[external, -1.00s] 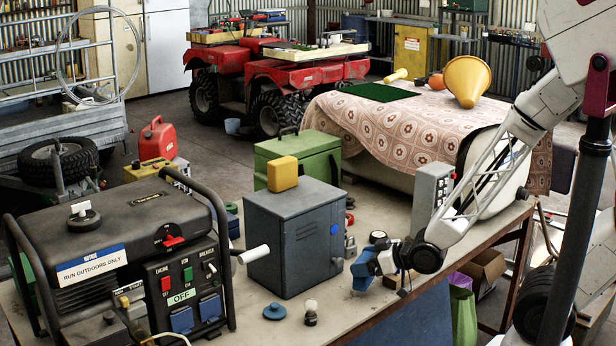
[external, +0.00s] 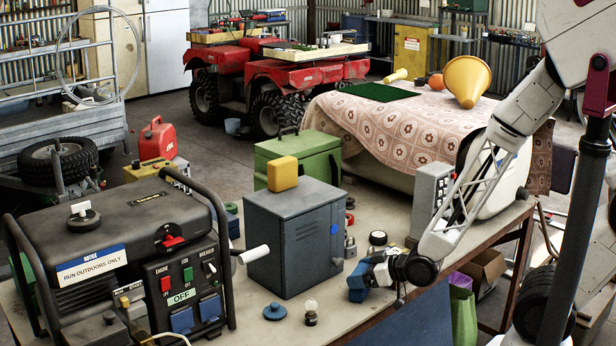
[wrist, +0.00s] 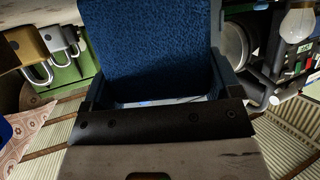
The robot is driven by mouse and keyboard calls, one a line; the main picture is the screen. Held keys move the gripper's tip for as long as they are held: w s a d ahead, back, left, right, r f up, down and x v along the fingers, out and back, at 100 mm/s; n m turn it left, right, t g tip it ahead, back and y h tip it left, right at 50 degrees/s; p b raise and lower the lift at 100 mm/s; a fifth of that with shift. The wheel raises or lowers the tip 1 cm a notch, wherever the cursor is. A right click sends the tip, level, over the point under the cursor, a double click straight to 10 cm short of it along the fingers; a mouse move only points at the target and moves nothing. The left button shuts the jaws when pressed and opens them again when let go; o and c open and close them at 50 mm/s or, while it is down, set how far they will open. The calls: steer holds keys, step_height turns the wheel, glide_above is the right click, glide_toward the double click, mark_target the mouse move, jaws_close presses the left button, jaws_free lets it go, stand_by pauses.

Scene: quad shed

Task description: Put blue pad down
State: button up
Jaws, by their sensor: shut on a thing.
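The blue pad (wrist: 150,45) fills the upper middle of the wrist view, with a textured blue face. My gripper (wrist: 155,100) is shut on it, with one finger at each side. In the external view my gripper (external: 368,276) is low over the front right of the workbench, right of the grey metal box. The blue pad (external: 357,294) shows there as a small blue piece at the gripper's tip. I cannot tell whether its lower edge touches the bench.
The grey metal box (external: 291,240) with a yellow block (external: 283,174) on top stands left of my gripper. A light bulb (external: 311,312) and a blue round lid (external: 274,312) lie in front of the box. A black generator (external: 110,260) fills the left. Padlocks (wrist: 35,55) show in the wrist view.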

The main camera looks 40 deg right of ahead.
steer(key=o, duration=0.7)
steer(key=shift+r, duration=0.2)
steer(key=shift+v, duration=5.95)
steer(key=shift+d, duration=0.1)
